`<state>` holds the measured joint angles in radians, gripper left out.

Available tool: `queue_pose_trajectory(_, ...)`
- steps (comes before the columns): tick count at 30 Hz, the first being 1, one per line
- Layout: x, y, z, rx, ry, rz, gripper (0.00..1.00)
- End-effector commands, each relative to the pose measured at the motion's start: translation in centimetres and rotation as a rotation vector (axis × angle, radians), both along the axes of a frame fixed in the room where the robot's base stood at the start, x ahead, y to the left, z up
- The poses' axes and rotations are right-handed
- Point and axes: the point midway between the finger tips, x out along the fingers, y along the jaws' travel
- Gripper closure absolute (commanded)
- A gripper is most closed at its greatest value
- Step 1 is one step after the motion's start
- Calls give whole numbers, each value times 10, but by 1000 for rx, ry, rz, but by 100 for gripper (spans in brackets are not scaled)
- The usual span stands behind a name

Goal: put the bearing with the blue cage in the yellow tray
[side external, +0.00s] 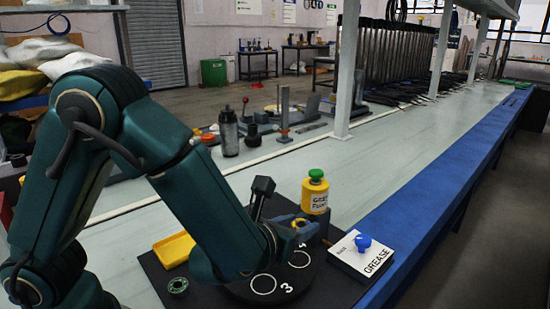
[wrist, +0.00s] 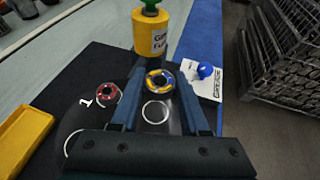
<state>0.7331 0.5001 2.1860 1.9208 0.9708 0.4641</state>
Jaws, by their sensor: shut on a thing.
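A printed white ring (wrist: 156,111) shows on the dark surface nearer the palm. In the side view my gripper (side external: 300,224) is over the dark round plate (side external: 292,287), and the held bearing cannot be made out there. The yellow tray (side external: 173,250) stands to the left on the dark mat; its edge also shows at the left of the wrist view (wrist: 22,138).
A red-caged bearing (wrist: 107,94) lies left of the fingers. A green ring-shaped part (side external: 178,286) lies in front of the tray. A yellow bottle with a green cap (side external: 315,194) stands close behind my gripper. A white GREASE box with a blue knob (side external: 360,256) is at the right.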

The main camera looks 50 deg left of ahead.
Motion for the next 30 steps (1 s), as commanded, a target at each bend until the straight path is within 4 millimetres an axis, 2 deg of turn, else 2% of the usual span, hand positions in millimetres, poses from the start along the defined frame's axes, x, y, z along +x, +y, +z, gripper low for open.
queue_pose_trajectory(6,1,0,22,-5,-4,2,100)
queue_pose_trajectory(14,-3,9,32,-2,-1,64,100)
queue_pose_trajectory(17,-15,32,25,3,4,194,100)
queue_pose_trajectory(20,-32,67,15,6,5,375,100)
queue_pose_trajectory(24,-68,121,2,7,5,667,100)
queue_pose_trajectory(27,-100,153,-4,6,3,865,100)
queue_pose_trajectory(30,-127,176,-7,5,2,1021,100)
